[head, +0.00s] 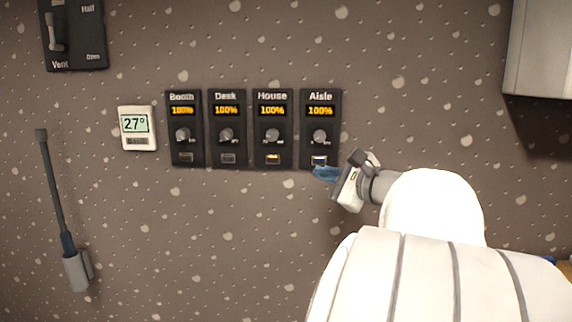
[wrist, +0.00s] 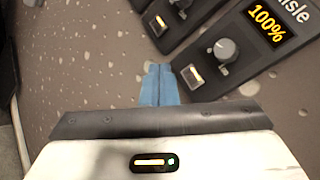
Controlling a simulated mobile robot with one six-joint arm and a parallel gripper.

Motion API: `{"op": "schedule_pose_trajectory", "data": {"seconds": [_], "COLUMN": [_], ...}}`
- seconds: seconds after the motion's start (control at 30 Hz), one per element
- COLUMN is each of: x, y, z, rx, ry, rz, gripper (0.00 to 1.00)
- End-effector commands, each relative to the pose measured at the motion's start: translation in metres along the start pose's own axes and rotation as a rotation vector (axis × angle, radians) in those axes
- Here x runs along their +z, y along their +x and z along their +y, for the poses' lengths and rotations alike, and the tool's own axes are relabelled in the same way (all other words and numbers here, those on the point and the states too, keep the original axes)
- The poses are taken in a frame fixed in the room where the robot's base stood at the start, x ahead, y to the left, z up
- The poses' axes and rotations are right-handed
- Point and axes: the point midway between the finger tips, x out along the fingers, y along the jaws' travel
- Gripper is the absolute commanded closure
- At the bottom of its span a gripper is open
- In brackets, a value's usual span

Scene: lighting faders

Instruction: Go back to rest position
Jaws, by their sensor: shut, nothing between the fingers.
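My gripper (head: 318,173) is in front of the wall, just below the Aisle fader panel (head: 334,128). Its blue fingers are together in the wrist view (wrist: 159,84), with nothing between them. The Aisle panel reads 100% and has a round knob (head: 320,136) and a lit button (head: 319,160). In the wrist view the Aisle button (wrist: 192,77) is beside the fingertips; I cannot tell whether they touch it. The Booth (head: 184,155), Desk (head: 228,145) and House (head: 272,147) panels also read 100%.
A thermostat (head: 137,142) reading 27° is left of the panels. A Vent switch (head: 75,35) is at the upper left, and a rod in a holder (head: 77,270) hangs at the lower left. A pale box (head: 540,50) juts out at the upper right. The wall below the panels is clear.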

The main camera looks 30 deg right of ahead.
Motion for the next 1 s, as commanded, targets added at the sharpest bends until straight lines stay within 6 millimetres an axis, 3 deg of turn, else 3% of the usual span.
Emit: {"op": "schedule_pose_trajectory", "data": {"seconds": [0.37, 0.47, 0.57, 0.73, 0.9, 1.0], "x": [0.0, 0.006, 0.019, 0.046, 0.055, 0.051], "y": [0.0, 0.007, 0.018, 0.021, -0.013, -0.04], "z": [0.0, 0.017, 0.062, 0.182, 0.284, 0.326], "rx": [0.0, 0.054, 0.19, 0.564, 0.917, 1.092], "ry": [0.0, -0.031, -0.119, -0.427, -0.829, -1.095], "rz": [0.0, 0.002, 0.002, -0.025, -0.11, -0.185], "gripper": [1.0, 1.0, 1.0, 1.0, 1.0, 1.0]}}
